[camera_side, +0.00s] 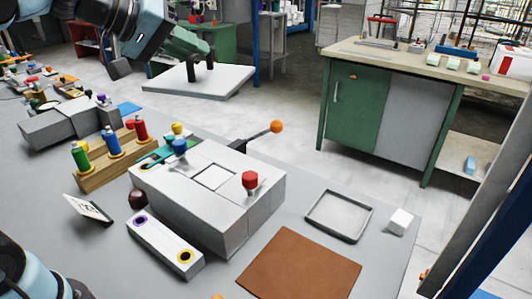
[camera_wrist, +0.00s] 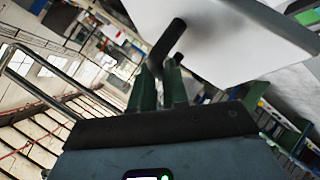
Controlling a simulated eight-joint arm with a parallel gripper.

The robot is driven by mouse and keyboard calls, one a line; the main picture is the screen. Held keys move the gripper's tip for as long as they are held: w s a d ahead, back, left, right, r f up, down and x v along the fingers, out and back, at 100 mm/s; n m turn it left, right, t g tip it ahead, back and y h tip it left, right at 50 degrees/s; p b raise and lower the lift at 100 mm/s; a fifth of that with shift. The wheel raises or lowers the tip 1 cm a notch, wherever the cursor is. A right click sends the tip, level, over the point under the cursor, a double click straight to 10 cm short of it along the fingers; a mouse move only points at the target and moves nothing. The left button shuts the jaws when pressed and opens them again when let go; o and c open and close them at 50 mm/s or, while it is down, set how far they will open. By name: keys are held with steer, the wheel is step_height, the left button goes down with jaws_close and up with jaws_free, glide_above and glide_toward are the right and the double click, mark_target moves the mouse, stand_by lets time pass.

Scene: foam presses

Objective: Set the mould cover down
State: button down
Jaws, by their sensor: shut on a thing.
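The mould cover (camera_side: 205,80) is a flat white plate with a black bent handle on top. My gripper (camera_side: 203,54), with green fingers, is shut on that handle at the top of the side view. The cover hangs under the gripper, roughly level, and in the picture it lies in front of the bare floor, apart from the bench. In the wrist view the cover (camera_wrist: 240,35) fills the upper right, and the fingers (camera_wrist: 163,75) close on the handle. A pale grey press block (camera_side: 190,208) with a square recess on top stands mid-bench, uncovered.
The block carries a red knob (camera_side: 250,180), a blue knob (camera_side: 179,147) and an orange-tipped lever (camera_side: 277,126). A wooden rack of bottles (camera_side: 110,165) stands left.

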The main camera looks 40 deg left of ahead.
steer(key=s+d+m+g+h, duration=0.1)
steer(key=s+d+m+h, duration=0.1)
steer(key=d, duration=1.1)
steer(key=s+d+m+g+h, duration=0.1)
steer(key=s+d+m, duration=0.15)
steer(key=d, duration=1.05)
steer(key=shift+n+h, duration=0.3)
steer(key=shift+n, duration=0.15)
steer(key=shift+s+f, duration=0.15)
steer(key=shift+f, duration=14.05)
steer(key=c, duration=1.1)
jaws_free()
steer(key=shift+a, duration=0.1)
steer(key=shift+v, duration=6)
